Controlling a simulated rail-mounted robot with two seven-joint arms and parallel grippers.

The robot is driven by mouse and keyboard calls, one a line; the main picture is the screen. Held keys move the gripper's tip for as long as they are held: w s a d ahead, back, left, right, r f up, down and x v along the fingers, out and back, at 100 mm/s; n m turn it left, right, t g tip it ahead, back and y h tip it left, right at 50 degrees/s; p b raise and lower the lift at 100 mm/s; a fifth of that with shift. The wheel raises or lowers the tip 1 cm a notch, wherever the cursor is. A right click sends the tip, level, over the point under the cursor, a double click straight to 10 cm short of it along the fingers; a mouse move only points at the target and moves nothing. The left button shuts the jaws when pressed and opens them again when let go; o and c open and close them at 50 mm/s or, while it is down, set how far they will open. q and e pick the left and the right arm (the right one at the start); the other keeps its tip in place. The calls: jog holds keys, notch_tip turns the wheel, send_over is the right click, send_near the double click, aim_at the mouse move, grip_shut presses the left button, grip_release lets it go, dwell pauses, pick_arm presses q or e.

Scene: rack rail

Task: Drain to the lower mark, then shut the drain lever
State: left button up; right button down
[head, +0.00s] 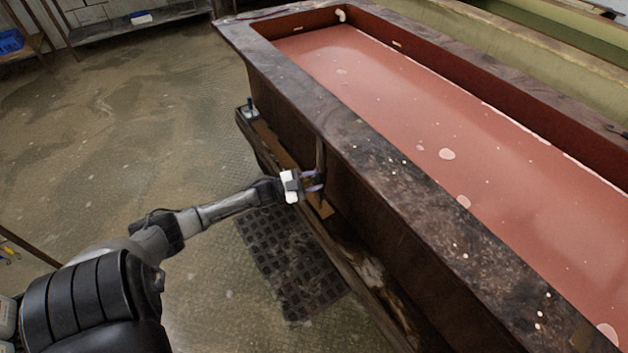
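A long dark tank (385,150) holds reddish-pink liquid (400,95) with pale froth patches. A small pale mark (397,44) shows on the far inner wall, just above the liquid; another (297,29) is on the end wall. I cannot tell which is the lower mark. My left gripper (314,181) is at the tank's near outer side, against a narrow upright brown piece (320,155) that may be the drain lever. Its fingers are small and partly hidden, so whether they are closed on it is unclear. My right gripper is out of view.
A dark grid mat (290,262) lies on the floor below my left arm. A white pipe end (341,15) sits at the far corner. The floor at left is open.

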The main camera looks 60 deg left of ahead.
pick_arm(q)
jog(key=shift+s+a+f, duration=0.1)
jog(key=shift+s+a, duration=0.15)
jog(key=shift+s, duration=0.25)
jog(key=p+v, duration=0.2)
jog(key=v, duration=1)
jog(key=shift+s+p, duration=0.35)
jog(key=shift+f, duration=0.15)
dwell(4.7)
dwell(1.1)
